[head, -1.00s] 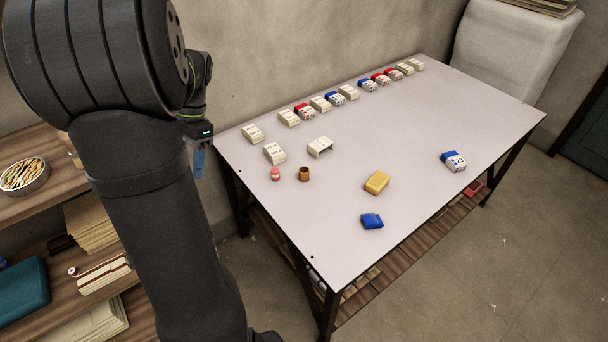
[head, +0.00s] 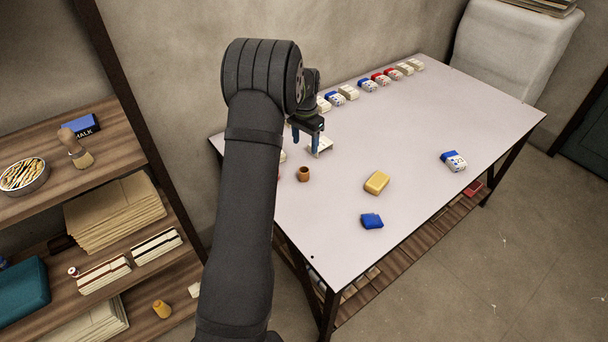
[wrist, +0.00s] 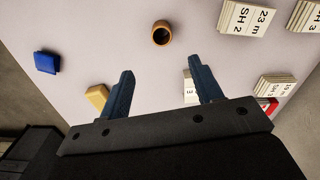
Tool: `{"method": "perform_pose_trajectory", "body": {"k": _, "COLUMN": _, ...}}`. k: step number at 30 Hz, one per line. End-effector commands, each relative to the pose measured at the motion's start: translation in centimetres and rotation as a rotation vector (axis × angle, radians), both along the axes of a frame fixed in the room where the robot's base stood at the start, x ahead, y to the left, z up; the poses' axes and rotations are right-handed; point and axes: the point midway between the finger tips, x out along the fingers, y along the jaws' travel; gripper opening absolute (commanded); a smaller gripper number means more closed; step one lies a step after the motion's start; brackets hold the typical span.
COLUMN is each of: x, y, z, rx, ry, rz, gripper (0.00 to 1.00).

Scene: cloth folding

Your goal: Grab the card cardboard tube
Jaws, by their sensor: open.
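The brown cardboard tube (head: 304,174) stands on the left part of the pale tabletop in the head view. In the wrist view its round open end (wrist: 162,33) shows beyond the fingertips, roughly centred between the two fingers. My gripper (head: 306,144) is above the table, just behind the tube in the head view, with its blue fingers pointing down. In the wrist view the fingers (wrist: 162,68) are spread wide, with nothing held between them. The tube is apart from both fingers.
A yellow block (head: 377,182), a blue block (head: 372,221) and a blue-and-white pack (head: 454,160) lie on the table (head: 430,120). Several labelled packs (head: 349,93) line its back edge. A white pack (head: 323,145) lies close by my gripper. A shelf (head: 115,150) stands at the left.

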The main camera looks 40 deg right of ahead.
Motion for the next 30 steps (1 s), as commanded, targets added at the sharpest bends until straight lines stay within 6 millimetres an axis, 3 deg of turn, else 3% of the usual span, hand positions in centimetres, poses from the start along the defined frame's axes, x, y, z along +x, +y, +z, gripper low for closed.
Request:
{"method": "perform_pose_trajectory", "body": {"k": 9, "x": 0.0, "y": 0.1, "z": -6.7, "rx": 0.003, "ry": 0.002, "rz": 0.0, "gripper": 0.59}}
{"method": "perform_pose_trajectory", "body": {"k": 20, "x": 0.1, "y": 0.2, "z": -9.3, "rx": 0.002, "ry": 0.0, "rz": 0.0, "gripper": 0.59}}
{"method": "perform_pose_trajectory", "body": {"k": 30, "x": 0.3, "y": 0.3, "z": -13.5, "rx": 0.001, "ry": -0.001, "rz": 0.0, "gripper": 0.59}}
